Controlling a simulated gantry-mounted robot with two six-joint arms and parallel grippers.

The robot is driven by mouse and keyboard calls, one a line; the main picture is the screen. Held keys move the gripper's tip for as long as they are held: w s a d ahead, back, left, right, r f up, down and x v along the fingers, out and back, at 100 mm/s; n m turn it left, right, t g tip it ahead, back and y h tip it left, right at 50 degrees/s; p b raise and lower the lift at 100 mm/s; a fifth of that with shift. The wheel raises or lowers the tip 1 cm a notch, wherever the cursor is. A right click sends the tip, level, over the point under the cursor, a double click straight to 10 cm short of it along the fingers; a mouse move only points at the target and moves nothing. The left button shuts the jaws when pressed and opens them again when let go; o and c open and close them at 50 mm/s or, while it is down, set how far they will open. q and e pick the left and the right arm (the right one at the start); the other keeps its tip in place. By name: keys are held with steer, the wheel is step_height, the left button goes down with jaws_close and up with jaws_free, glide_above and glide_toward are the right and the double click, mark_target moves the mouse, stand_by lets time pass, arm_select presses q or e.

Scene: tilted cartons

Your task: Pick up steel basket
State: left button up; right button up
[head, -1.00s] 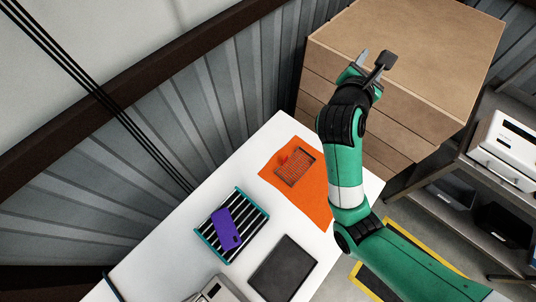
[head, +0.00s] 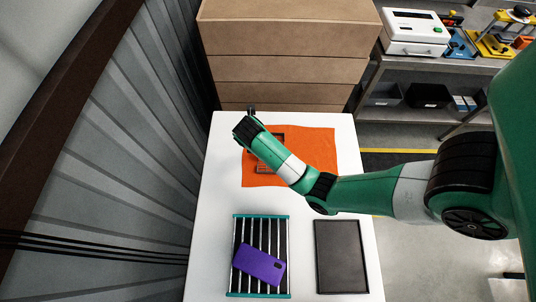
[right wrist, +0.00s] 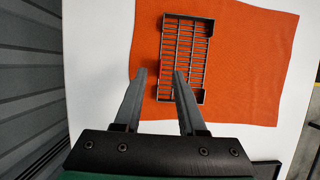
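The steel basket is a dark, open wire-grid tray lying on an orange cloth. In the right wrist view the basket (right wrist: 184,58) sits just beyond the fingertips, with its long side running away from me. In the head view my right arm covers much of the basket (head: 264,168), and only parts of its edge show. My right gripper (right wrist: 160,72) is open, its two dark fingers apart with nothing held between them. The left finger lies over the cloth left of the basket; the right finger overlaps the basket in the picture. My left gripper is not in view.
The orange cloth (head: 318,150) lies on a white table (head: 212,205). Nearer are a teal-ended rack (head: 262,217) with a purple phone-like item (head: 260,264) on it, and a dark tray (head: 341,257). Brown cartons (head: 285,50) stand behind the table; a corrugated wall (head: 130,150) is left.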

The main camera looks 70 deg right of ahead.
steer(key=b+x, duration=0.2)
steer(key=x, duration=0.4)
steer(key=shift+d+f, duration=0.1)
steer(key=b+x, duration=0.2)
steer(key=x, duration=0.3)
steer(key=shift+s+f, duration=0.1)
steer(key=shift+f, duration=0.1)
jaws_close()
steer(key=shift+r, duration=0.1)
stand_by(0.8)
